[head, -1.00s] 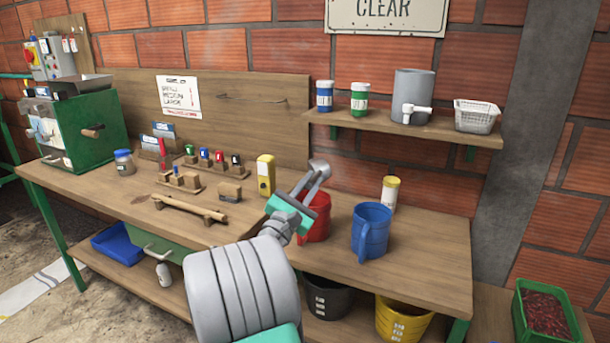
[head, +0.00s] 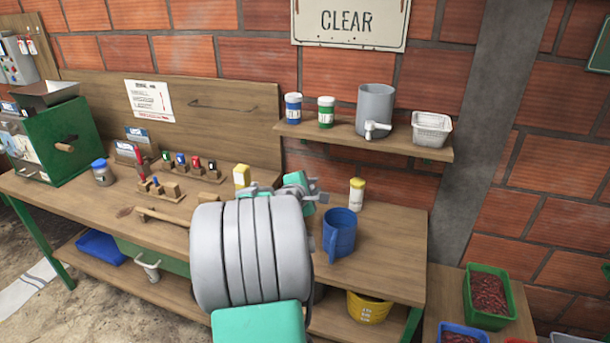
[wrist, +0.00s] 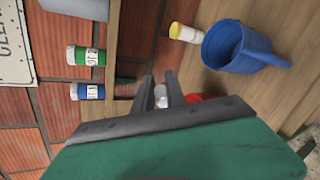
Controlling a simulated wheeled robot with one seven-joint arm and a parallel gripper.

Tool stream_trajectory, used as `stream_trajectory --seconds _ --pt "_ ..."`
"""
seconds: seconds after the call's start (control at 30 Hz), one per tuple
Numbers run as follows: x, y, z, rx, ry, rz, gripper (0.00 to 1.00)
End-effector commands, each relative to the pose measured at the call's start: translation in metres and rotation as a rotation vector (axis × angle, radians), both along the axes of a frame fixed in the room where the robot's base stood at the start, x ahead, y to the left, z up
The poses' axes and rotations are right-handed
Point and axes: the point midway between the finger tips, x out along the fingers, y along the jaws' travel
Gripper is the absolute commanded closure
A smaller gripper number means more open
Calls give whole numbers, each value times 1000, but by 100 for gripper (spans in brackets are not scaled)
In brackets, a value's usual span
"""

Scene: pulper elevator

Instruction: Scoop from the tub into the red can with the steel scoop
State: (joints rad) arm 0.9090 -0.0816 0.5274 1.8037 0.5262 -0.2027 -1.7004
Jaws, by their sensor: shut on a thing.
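My gripper (head: 314,188) is above the workbench, left of the blue jug, partly hidden behind my arm in the head view. In the wrist view its two dark fingers (wrist: 161,82) are shut on a small pale metal thing, apparently the steel scoop (wrist: 160,97), mostly hidden by the gripper. The red can shows only as a red edge (wrist: 205,98) beyond the gripper in the wrist view; my arm hides it in the head view. A green tub (head: 514,306) of dark red cherries or beans stands at the lower right, apart from the gripper.
The blue jug (head: 340,231) and a yellow-capped bottle (head: 356,194) stand on the bench (head: 395,262). A shelf (head: 400,146) above holds jars, a grey dispenser (head: 374,108) and a white basket (head: 431,129). A blue tub (head: 447,330) is near the green one.

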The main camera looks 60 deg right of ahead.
Motion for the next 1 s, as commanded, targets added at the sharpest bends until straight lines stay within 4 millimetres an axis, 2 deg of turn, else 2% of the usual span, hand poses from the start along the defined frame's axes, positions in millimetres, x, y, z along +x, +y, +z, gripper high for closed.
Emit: stream_trajectory --seconds 0.03,0.27,0.4,0.5,0.6,0.8,1.0 --pt "-5 -5 13 28 -24 -5 100" --pt "-25 -29 8 246 -187 -12 100" --pt "-40 -48 -4 443 -332 -13 100" --pt "-44 -56 -31 577 -430 -11 100" --pt "-47 -62 -42 683 -509 -7 100" --pt "-48 -66 -51 781 -581 -2 100" --pt "-48 -66 -52 790 -586 0 100"
